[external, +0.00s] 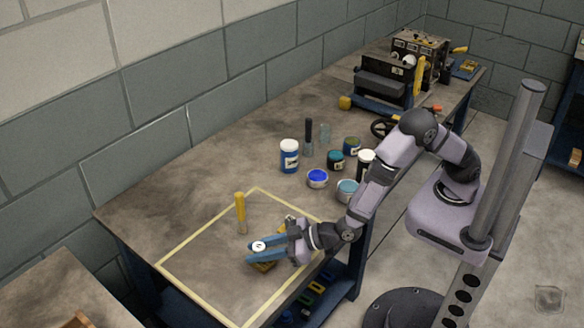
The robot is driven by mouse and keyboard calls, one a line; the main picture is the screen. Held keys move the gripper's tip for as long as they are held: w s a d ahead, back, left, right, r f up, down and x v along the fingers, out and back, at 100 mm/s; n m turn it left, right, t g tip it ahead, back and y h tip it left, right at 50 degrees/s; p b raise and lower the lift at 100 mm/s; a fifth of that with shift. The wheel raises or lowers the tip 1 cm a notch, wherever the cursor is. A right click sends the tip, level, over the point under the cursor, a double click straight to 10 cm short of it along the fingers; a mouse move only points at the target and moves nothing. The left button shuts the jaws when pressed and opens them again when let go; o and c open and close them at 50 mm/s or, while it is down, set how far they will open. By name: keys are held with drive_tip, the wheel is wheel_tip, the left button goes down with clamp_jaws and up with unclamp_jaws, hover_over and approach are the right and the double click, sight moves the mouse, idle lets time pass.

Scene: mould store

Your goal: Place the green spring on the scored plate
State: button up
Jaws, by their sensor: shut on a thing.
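My gripper (256,252) is low over the front part of the table, inside a yellow outlined rectangle. Its blue fingers are shut on a small round thing with a pale top and a dark centre (259,246). Its colour lower down is hidden by the fingers, so I cannot tell whether it is the green spring. A yellowish-brown thing (264,266) shows just below the fingers, partly covered by them. I cannot make out a green spring or a scored plate clearly anywhere else.
A yellow-topped upright thing (240,212) stands behind my gripper. A blue-and-white jar (289,157), an open blue paint tin (317,178) and several other containers stand farther back. Machines (385,82) fill the far end. The table's left part is bare.

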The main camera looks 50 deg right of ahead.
drive_tip(key=shift+f, duration=0.1)
drive_tip(key=o, duration=1.1)
drive_tip(key=shift+s+r, duration=0.1)
drive_tip(key=shift+r, duration=0.1)
drive_tip(key=v, duration=1.2)
drive_tip(key=shift+d+f, duration=0.1)
drive_tip(key=shift+f, duration=0.05)
